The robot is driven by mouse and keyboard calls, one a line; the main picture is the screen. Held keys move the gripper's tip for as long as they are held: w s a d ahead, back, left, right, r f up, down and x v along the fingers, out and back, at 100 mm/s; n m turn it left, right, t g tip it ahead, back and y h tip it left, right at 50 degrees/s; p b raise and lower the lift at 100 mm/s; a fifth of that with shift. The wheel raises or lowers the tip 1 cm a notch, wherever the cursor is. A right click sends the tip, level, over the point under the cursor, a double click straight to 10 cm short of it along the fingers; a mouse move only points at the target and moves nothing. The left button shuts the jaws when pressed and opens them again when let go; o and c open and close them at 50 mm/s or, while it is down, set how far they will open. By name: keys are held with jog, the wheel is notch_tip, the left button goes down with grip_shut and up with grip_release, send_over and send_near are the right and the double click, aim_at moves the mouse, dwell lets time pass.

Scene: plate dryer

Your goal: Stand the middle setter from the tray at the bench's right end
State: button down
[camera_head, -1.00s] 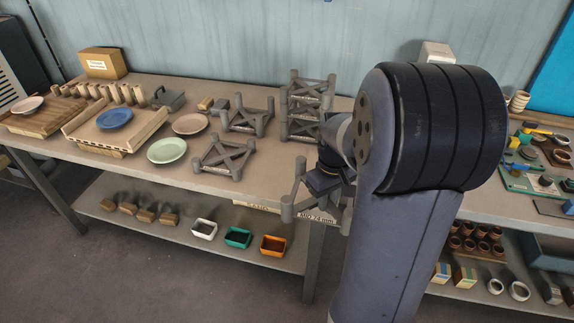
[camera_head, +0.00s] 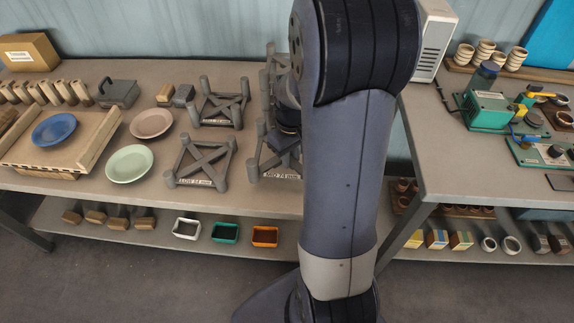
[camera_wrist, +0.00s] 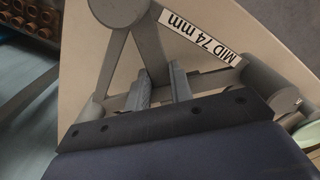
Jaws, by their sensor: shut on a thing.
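The grey setter labelled MID 74 mm (camera_head: 258,160) is upright over the front right end of the left bench (camera_head: 240,195). Whether its feet touch the bench top cannot be told. My gripper (camera_wrist: 162,88) is shut on one of its bars in the wrist view, where its label (camera_wrist: 202,32) shows clearly. In the head view my arm hides the fingers and the setter's right side. The setter labelled LOW (camera_head: 203,165) stands just left of it. Another setter (camera_head: 222,110) stands behind, and a partly hidden stack (camera_head: 270,75) is at the back.
A pale green plate (camera_head: 130,164), a pinkish plate (camera_head: 151,123) and a wooden tray (camera_head: 92,155) with a blue plate (camera_head: 54,130) are to the left. A second bench (camera_head: 440,165) with equipment is at right. Small coloured bins (camera_head: 225,232) sit on the lower shelf.

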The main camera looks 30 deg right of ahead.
aim_at(291, 168)
jog(key=shift+f, duration=2.75)
jog(key=shift+f, duration=0.15)
jog(key=c, duration=1.3)
grip_release()
jog(key=shift+o, duration=0.2)
notch_tip(291, 168, up, 12)
jog(key=shift+r, duration=0.15)
